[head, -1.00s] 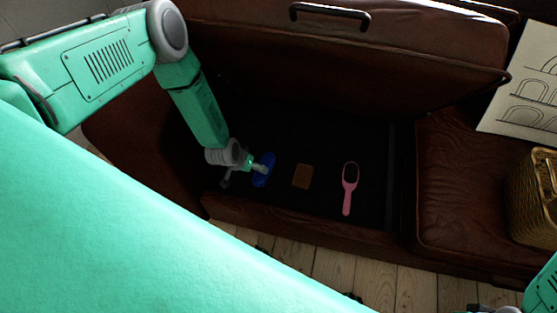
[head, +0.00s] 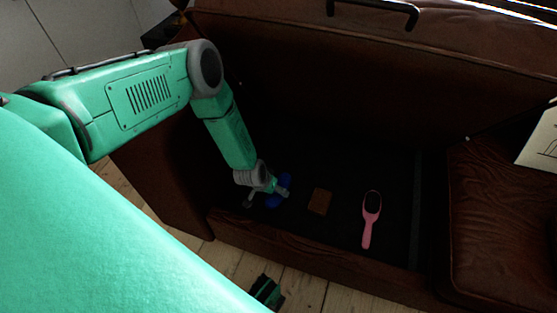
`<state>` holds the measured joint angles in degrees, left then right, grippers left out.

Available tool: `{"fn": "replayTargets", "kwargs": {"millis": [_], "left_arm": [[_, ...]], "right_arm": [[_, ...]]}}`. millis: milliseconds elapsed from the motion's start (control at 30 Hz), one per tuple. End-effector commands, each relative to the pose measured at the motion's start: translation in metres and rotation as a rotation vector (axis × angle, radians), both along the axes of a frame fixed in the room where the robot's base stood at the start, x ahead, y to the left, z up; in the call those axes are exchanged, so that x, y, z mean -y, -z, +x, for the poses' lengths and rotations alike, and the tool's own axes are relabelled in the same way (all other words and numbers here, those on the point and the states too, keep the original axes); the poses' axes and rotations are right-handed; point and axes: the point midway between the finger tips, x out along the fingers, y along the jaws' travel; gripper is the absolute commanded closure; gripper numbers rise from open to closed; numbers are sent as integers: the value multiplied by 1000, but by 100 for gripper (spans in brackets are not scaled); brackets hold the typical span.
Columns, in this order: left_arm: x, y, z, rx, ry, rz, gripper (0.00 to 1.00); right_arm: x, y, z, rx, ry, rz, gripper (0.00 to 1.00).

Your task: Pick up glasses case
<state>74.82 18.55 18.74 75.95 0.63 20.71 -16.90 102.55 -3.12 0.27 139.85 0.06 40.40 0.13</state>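A blue rounded object, apparently the glasses case (head: 286,180), lies on the dark floor of the open storage compartment in the brown leather seat. My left gripper (head: 275,192) reaches down into the compartment from the left and is at the case. One grey finger crosses over the middle of the case and hides part of it. Another finger sticks out to the left of the case. Whether the fingers press on the case cannot be told.
A brown flat square object (head: 320,201) and a pink handled brush or mirror (head: 370,220) lie to the right of the case. The raised lid (head: 400,90) stands behind. The compartment's front wall (head: 320,256) rises before them.

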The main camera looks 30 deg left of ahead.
Motion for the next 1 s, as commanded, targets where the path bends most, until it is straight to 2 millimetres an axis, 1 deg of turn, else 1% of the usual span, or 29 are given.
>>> {"fn": "replayTargets", "kwargs": {"millis": [200,333,433,633,667,700,767,800,833,1000], "left_arm": [[3,26,14,1,1,1,22],[4,40,20,0,1,0,22],[5,44,22,0,1,-1,22],[4,42,23,0,0,-1,22],[4,42,23,0,0,-1,26],[4,42,23,-1,1,-1,40],[4,42,23,-1,1,-1,61],[4,42,23,-1,1,-1,75],[4,42,23,-1,1,-1,78],[4,42,23,-1,0,0,78]], "right_arm": [[0,27,0,0,0,0,57],[0,41,-1,-1,0,0,57],[0,45,-1,-1,0,0,57],[0,43,0,0,0,0,57],[0,43,0,0,0,0,57],[0,43,0,0,0,0,57],[0,43,0,0,0,0,57],[0,43,0,0,0,0,57],[0,43,0,0,0,0,57],[0,43,0,0,0,0,57]]}}
